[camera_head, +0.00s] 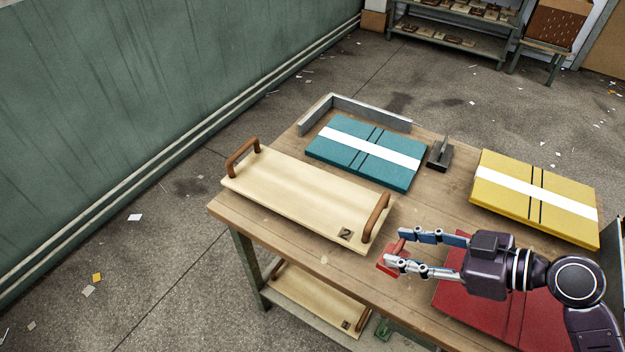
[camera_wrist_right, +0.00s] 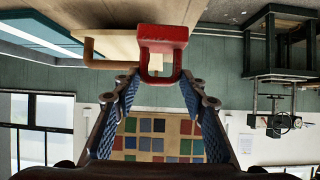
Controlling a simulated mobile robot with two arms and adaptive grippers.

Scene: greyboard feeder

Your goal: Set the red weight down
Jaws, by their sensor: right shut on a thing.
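The red weight (camera_head: 388,260) is a small red block with a handle. My right gripper (camera_head: 397,249) is shut on it near the front edge of the wooden table (camera_head: 290,236), just right of the wooden tray's right handle. In the right wrist view the red weight (camera_wrist_right: 163,45) shows at the tips of my right gripper (camera_wrist_right: 158,78), with its handle between the blue-padded fingers. I cannot tell whether the weight touches the tabletop. My left gripper is not in view.
A pale tray (camera_head: 300,195) with two brown handles lies at the left. A teal board (camera_head: 365,165), a yellow board (camera_head: 535,205) and a red board (camera_head: 460,300) lie on the table. A dark weight (camera_head: 440,156) stands beside the teal board. A grey angle stop (camera_head: 350,107) is behind.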

